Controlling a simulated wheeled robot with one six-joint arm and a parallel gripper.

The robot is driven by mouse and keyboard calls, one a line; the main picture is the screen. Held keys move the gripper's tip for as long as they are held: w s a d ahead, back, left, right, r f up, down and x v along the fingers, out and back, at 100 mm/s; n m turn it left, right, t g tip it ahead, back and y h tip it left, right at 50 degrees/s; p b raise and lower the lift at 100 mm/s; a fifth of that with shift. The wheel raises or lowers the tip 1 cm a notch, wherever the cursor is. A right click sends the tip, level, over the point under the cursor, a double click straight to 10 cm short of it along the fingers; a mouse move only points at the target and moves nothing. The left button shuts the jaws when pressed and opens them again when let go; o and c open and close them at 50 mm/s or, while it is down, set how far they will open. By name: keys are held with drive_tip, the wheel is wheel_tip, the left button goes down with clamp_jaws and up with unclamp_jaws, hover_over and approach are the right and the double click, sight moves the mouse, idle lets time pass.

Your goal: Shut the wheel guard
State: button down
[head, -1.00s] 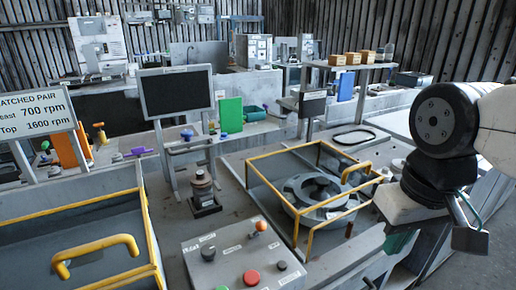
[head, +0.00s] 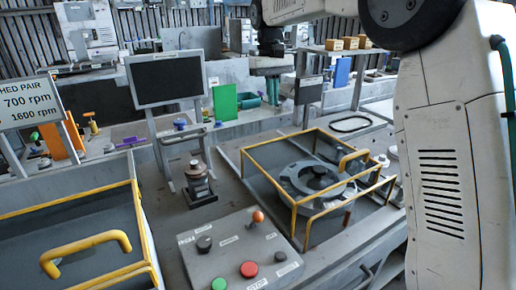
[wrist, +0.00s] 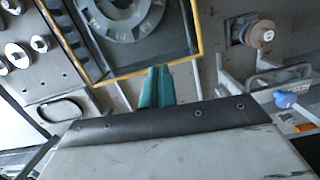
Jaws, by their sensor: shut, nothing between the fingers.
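The wheel guard (head: 267,176) is a yellow-edged, box-like frame on the grey bench. It stands around a grey ring-shaped wheel (head: 300,184) with a dark hub. The guard's yellow edge (wrist: 150,70) and the marked wheel (wrist: 118,22) also show in the wrist view. My gripper (head: 271,90) is raised beyond the guard in the head view, its teal fingers small there. In the wrist view the teal fingers (wrist: 157,88) are together and empty, seen beside the yellow edge.
A control box (head: 240,250) with red, green and orange knobs stands in front. A yellow-rimmed bay (head: 145,225) with a yellow handle (head: 85,250) is at left. A dark screen (head: 168,80) and a spindle (head: 198,182) stand left of the guard. My arm covers the right side.

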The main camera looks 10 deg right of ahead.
sight(258, 148)
drive_tip(key=w+a+f+n, duration=0.1)
drive_tip(key=w+a+f, duration=0.4)
drive_tip(key=w+f, duration=0.55)
drive_tip(key=shift+g, duration=0.4)
drive_tip(key=x, duration=0.9)
drive_tip(key=shift+d+f, duration=0.2)
drive_tip(key=s, duration=0.1)
drive_tip(key=s+d, duration=0.1)
drive_tip(key=s, duration=0.1)
drive_tip(key=shift+r, duration=0.2)
drive_tip(key=shift+s, duration=0.35)
